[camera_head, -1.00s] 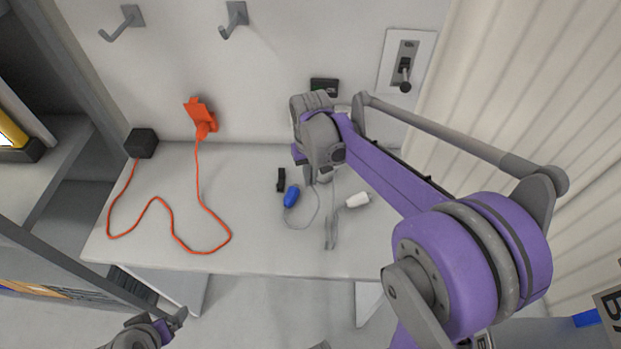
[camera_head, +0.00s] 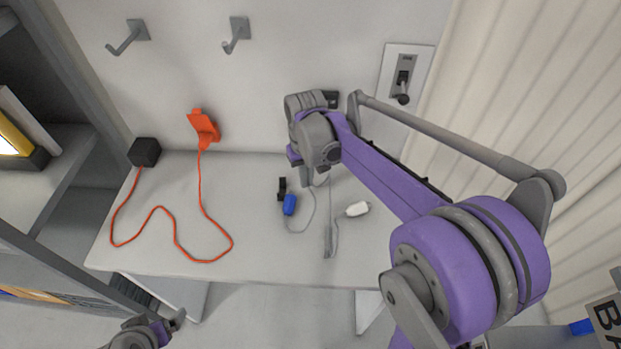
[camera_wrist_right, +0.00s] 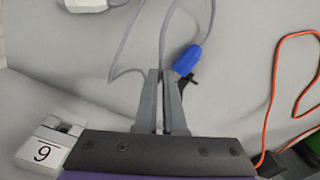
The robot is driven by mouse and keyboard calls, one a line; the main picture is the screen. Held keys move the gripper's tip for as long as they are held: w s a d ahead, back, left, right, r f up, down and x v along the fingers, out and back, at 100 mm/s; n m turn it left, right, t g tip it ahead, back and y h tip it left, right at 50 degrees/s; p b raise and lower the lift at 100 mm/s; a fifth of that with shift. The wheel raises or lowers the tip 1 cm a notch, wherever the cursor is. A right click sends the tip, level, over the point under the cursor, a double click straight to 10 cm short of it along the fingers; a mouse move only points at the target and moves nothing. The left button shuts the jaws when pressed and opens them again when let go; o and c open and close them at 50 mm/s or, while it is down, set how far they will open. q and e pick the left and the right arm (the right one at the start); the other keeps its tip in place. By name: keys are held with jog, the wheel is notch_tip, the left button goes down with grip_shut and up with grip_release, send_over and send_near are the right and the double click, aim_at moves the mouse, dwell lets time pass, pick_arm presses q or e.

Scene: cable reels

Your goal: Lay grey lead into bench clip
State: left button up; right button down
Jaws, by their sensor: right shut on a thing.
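The grey lead (camera_head: 314,212) lies on the bench, with a blue end (camera_head: 289,205) and a white plug (camera_head: 357,209). My right gripper (camera_head: 306,183) is shut on the grey lead (camera_wrist_right: 163,45); the lead passes between its fingertips (camera_wrist_right: 165,76) in the right wrist view. The black bench clip (camera_head: 282,188) is just left of the gripper, beside the blue end. In the wrist view the clip (camera_wrist_right: 191,77) is partly hidden behind the blue end (camera_wrist_right: 192,58) and a finger. My left gripper (camera_head: 178,318) is at the bottom left, away from the bench; its jaw opening is unclear.
An orange lead (camera_head: 176,236) lies on the left of the bench, running from a black block (camera_head: 145,152) to an orange holder (camera_head: 203,128). A white numbered box (camera_wrist_right: 45,146) shows in the wrist view. A wall switch (camera_head: 403,83) is at the back right.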

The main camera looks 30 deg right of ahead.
jog(key=shift+w+a+f+n, duration=0.35)
jog(key=shift+w+a+n, duration=0.35)
jog(key=shift+w+a, duration=0.15)
jog(key=shift+w+a+f+n, duration=0.3)
jog(key=shift+w+a+n, duration=0.4)
jog(key=shift+w, duration=0.25)
jog(key=shift+w+a+f+n+b, duration=0.15)
jog(key=shift+w+a+f+n, duration=0.1)
jog(key=shift+w+a+n, duration=0.4)
jog(key=shift+w+a+f+n+b, duration=0.1)
jog(key=shift+w+a+f+n, duration=0.1)
jog(key=shift+w+a+n, duration=0.5)
jog(key=shift+w+a+f+n+b, duration=0.15)
jog(key=shift+w+a+f+n, duration=0.15)
jog(key=shift+w+a, duration=0.35)
jog(key=shift+w+d+r, duration=0.1)
jog(key=shift+d, duration=0.05)
jog(key=n, duration=0.7)
jog(key=shift+d+f+b, duration=0.1)
jog(key=shift+f+b, duration=0.2)
jog(key=shift+b, duration=0.05)
jog(key=shift+f, duration=0.1)
